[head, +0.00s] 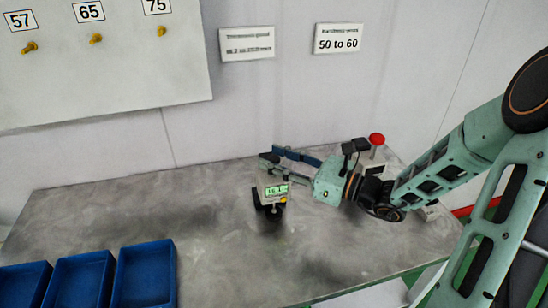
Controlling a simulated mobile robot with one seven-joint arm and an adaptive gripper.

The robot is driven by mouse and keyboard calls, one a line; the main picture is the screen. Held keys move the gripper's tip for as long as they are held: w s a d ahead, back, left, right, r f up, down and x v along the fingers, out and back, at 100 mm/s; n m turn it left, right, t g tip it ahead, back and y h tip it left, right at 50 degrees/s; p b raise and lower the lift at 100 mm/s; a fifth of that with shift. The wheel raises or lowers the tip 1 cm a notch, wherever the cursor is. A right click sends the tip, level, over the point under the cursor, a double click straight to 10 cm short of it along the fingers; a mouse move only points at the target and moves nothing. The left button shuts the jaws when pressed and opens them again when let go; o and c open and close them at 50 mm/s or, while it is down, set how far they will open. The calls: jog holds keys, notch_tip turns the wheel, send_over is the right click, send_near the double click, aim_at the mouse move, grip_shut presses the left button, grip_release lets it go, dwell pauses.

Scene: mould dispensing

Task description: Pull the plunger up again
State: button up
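My gripper (270,155) reaches in from the right, low over the middle of the table, its blue-grey fingers pointing left. The digits look like 16.1 but are too small to be sure. A dark stand or base (271,210) is under the device. The plunger cannot be made out. I cannot tell whether the fingertips are apart or closed on something, or whether they touch the device.
Blue trays (145,275) stand at the table's front left. A red button (376,139) on a pale box is behind my gripper at right. A wall board (100,90) carries yellow pegs labelled 57, 65, 75. A wall sign (338,39) reads "50 to 60". The left tabletop (150,210) is clear.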

jog(key=shift+w+a, duration=0.15)
jog(key=shift+a, duration=0.2)
jog(key=shift+c, duration=0.7)
grip_shut()
